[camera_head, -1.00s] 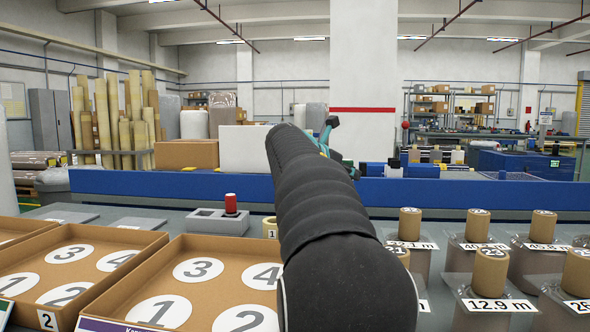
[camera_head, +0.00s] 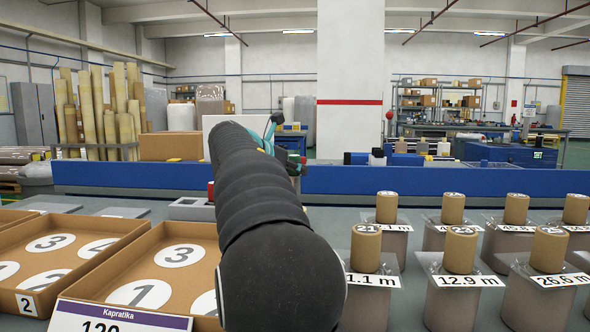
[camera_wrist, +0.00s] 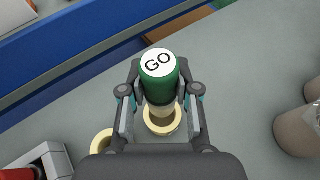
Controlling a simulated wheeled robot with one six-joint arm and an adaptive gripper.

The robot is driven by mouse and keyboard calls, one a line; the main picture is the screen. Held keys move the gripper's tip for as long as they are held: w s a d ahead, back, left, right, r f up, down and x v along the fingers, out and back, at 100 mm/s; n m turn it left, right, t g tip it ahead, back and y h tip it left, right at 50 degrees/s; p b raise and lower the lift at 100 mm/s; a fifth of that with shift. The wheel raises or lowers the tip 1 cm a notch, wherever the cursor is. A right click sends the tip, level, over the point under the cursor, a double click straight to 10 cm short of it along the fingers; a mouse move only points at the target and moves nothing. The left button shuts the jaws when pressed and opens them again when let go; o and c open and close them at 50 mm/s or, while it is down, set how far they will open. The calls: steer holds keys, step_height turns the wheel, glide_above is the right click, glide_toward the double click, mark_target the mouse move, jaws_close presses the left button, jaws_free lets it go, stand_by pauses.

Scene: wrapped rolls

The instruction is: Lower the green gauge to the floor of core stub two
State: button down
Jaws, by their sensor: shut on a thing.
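The green gauge (camera_wrist: 161,85), with a white GO label on its top, is between the fingers of my gripper (camera_wrist: 160,100) in the wrist view. My gripper is shut on it. Its paler lower end lines up with the mouth of a tan core stub (camera_wrist: 163,129) on the grey table. I cannot tell how far, if at all, it reaches inside. A second tan core stub (camera_wrist: 97,144) stands to the lower left, partly hidden by my gripper. No number shows on either stub. In the head view my arm hides the gauge and stubs.
A grey block (camera_wrist: 53,158) with a red piece (camera_wrist: 18,174) lies at the wrist view's lower left. Wrapped rolls (camera_head: 455,300) stand right of my arm in the head view. A cardboard tray (camera_head: 134,262) is at left. A blue barrier (camera_head: 430,189) runs behind.

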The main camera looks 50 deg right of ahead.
mark_target(294, 181)
steer(key=shift+f+b, duration=1.6)
steer(key=shift+f, duration=0.2)
steer(key=shift+f+b, duration=0.6)
steer(key=shift+f, duration=0.55)
steer(key=shift+f+b, duration=0.45)
steer(key=shift+f, duration=0.95)
steer(key=c, duration=0.8)
jaws_free()
steer(key=shift+o, duration=0.2)
steer(key=w+v, duration=0.1)
steer(key=v, duration=1.1)
steer(key=shift+s, duration=0.35)
